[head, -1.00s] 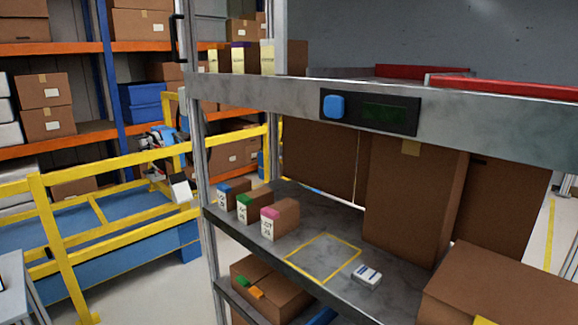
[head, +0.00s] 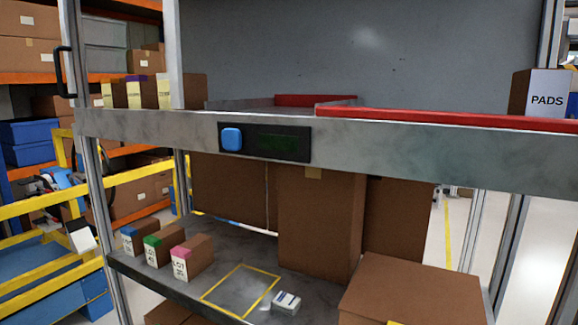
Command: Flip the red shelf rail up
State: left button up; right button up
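A long red rail (head: 450,119) lies along the front edge of the upper metal shelf (head: 400,148), right of centre. It appears to lie flat and runs toward the right edge of the view. A second, shorter red piece (head: 315,100) lies farther back on the same shelf, left of the long rail. I cannot tell from this view how either red piece is hinged. Neither of my grippers shows in the head view.
A panel with a blue button (head: 231,139) and a dark display is on the shelf front. Small boxes (head: 164,91) stand on the shelf's left end; a box marked PADS (head: 541,93) stands at right. Cartons (head: 320,215) and a yellow outlined square (head: 240,289) are on the lower shelf.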

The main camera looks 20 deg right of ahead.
aim_at(523, 123)
jog(key=z, duration=1.25)
